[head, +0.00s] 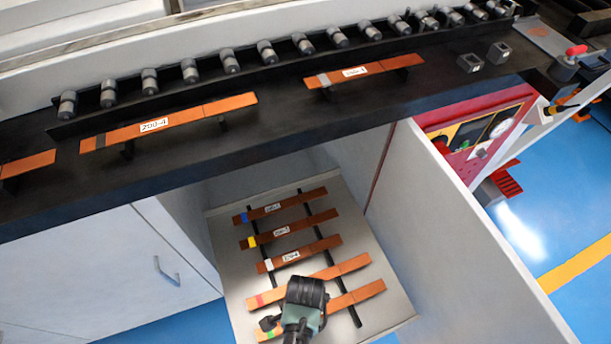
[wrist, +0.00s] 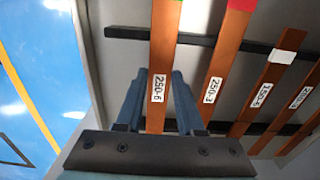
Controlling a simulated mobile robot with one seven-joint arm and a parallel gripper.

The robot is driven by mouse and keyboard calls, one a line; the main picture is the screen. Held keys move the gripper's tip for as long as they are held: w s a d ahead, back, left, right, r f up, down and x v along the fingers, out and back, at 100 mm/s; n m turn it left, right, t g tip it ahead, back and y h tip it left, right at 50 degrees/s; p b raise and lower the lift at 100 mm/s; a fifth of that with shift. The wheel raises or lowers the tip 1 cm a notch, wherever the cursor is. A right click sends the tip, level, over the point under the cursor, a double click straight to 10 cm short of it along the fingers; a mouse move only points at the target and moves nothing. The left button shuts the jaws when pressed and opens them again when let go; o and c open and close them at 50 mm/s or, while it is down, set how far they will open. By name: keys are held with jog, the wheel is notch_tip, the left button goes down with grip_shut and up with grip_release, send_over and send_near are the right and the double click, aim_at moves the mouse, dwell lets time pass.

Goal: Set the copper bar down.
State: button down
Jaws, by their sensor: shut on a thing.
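My gripper (head: 306,296) is low over the drawer-like tray (head: 230,262) at the bottom of the head view. It is shut on a copper bar (head: 365,293) with a green band near its left end. In the wrist view the bar (wrist: 163,45) runs between the two fingers (wrist: 158,85), and its label seems to read 250-6. The bar lies across the black rails (wrist: 145,33), in line with the other bars. I cannot tell whether it touches the rails. My gripper hides the bar's middle in the head view.
A red-banded copper bar (head: 320,277) lies right beside the held one. White-banded (head: 318,248), yellow-banded (head: 310,225) and blue-banded (head: 305,200) bars lie farther back. A tall grey panel (head: 450,240) stands right of the tray. The black bench (head: 270,120) behind carries more copper bars.

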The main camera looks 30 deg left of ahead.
jog(key=shift+w, duration=0.1)
jog(key=shift+f, duration=0.1)
jog(key=c, duration=0.5)
grip_release()
notch_tip(320, 180, up, 12)
jog(key=p, duration=0.3)
jog(key=shift+r, duration=0.2)
